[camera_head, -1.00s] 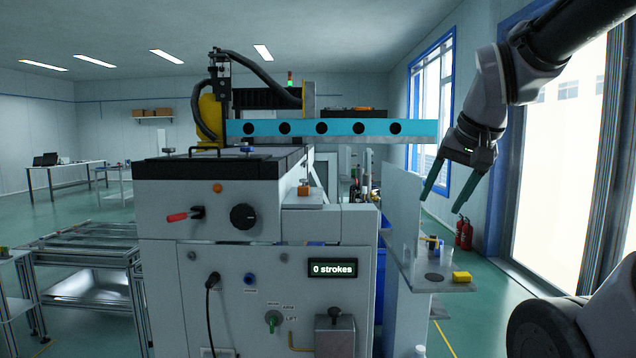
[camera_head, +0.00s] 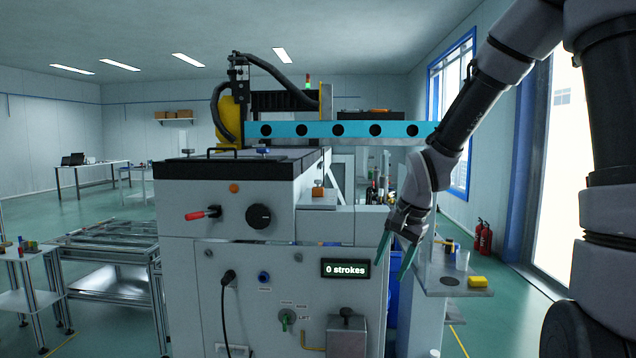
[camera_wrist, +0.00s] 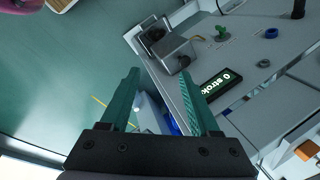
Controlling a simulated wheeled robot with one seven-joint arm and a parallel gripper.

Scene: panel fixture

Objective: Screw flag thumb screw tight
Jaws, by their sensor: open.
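My gripper (camera_head: 393,262) is open and empty in the head view, fingers pointing down, in front of and right of the machine's front panel (camera_head: 240,275). Its teal fingers also show spread apart in the wrist view (camera_wrist: 158,78). A green winged knob (camera_head: 286,319) sits low on the panel beside the LIFT label, and also shows in the wrist view (camera_wrist: 222,32). I cannot tell for certain whether it is the flag thumb screw. Small blue-topped clamps (camera_head: 262,150) stand on the machine's top edge. Nothing touches the gripper's fingers.
A display (camera_head: 345,268) reads 0 strokes. A grey box with a black knob (camera_head: 346,334) projects from the panel below it. A black cable (camera_head: 224,310) hangs from the panel.

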